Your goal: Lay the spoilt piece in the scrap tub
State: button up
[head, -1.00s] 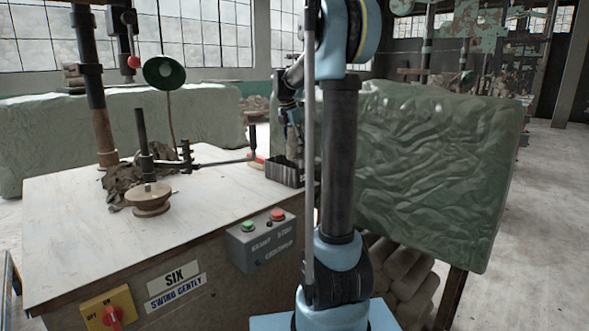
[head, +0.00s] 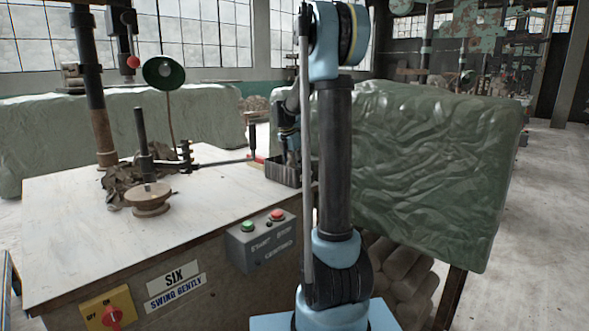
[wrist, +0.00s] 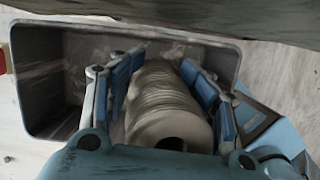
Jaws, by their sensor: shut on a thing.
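The spoilt piece (wrist: 165,108) is a pale, ribbed, rounded clay body with a dark hole in its near end. My gripper (wrist: 160,78) is shut on it, with blue-padded fingers along both sides. The grey scrap tub (wrist: 38,95) lies below and beyond the piece in the wrist view, with its rim around the fingertips. In the head view, my gripper (head: 292,160) points down at the dark scrap tub (head: 283,174) at the table's right edge. The piece cannot be made out there. Whether it touches the tub floor cannot be told.
The white worktable (head: 90,215) is mostly bare. A round wooden stand (head: 149,200), brown scraps (head: 122,185) and a black rod arm (head: 215,162) are on it. A green wrapped block (head: 430,170) stands close right of the tub. A button box (head: 262,240) hangs at the front.

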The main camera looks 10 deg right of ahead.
jog(key=o, duration=1.6)
jog(key=shift+o, duration=0.2)
